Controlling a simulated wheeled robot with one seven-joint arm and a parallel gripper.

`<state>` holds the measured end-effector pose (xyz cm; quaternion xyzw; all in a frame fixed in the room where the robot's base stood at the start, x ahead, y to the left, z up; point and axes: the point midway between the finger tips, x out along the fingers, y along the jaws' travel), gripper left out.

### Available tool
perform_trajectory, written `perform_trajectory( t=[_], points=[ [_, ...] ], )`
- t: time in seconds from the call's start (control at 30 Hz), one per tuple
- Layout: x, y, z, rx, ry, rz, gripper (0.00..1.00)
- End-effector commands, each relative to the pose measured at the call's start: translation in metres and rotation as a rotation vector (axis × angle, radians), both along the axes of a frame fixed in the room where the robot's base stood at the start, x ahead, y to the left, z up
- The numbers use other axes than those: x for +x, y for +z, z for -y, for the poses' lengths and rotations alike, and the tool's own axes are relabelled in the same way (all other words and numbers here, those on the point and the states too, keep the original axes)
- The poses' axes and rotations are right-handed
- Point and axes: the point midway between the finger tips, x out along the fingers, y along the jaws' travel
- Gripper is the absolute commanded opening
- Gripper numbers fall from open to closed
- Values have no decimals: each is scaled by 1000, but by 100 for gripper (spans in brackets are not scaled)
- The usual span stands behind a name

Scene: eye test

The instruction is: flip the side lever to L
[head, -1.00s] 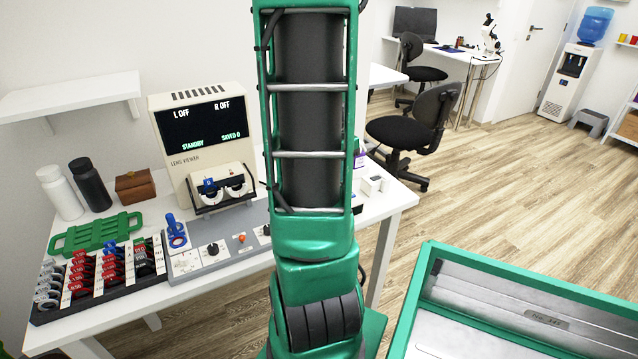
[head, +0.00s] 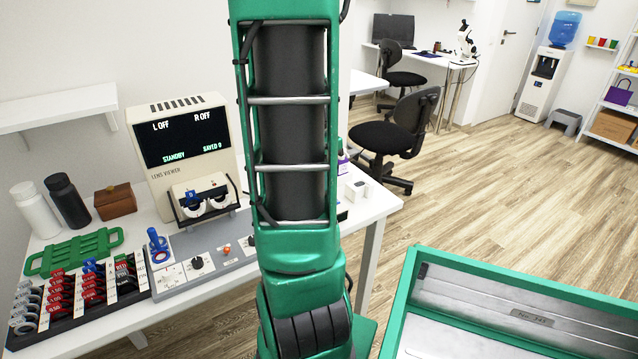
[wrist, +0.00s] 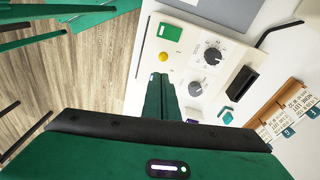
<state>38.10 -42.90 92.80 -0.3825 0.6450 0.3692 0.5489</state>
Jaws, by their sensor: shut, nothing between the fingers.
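The lens viewer (head: 190,133) stands on the desk; its screen reads L OFF, R OFF, STANDBY, SAVED 0. The grey control panel (head: 245,240) lies in front of it, with a black-topped dial or switch (head: 197,263), a pale knob (head: 168,273) and an orange button (head: 227,250). I cannot tell which control is the side lever; my arm hides the panel's right part. My gripper (wrist: 160,78) is shut and empty in the wrist view, beside a cream box (wrist: 185,60) with two dials and a yellow button. The gripper is hidden in the head view.
A black lens rack (head: 80,298) and green tray (head: 75,252) lie left of the panel. A blue-handled lens (head: 158,245) stands at the panel's left end. Two bottles and a brown box (head: 115,201) are behind. A green-rimmed bin (head: 395,320) is at lower right.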

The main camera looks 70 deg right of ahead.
Motion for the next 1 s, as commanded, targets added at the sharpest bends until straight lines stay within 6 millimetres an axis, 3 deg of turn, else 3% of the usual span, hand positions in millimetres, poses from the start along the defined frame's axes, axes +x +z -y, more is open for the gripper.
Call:
perform_trajectory(
  t=[0.3,0.7,1.0],
  points=[
    [-2,27,27,-4,11,1,0],
    [17,98,1,-3,10,1,0],
    [21,114,-5,0,9,0,0]
  ],
)
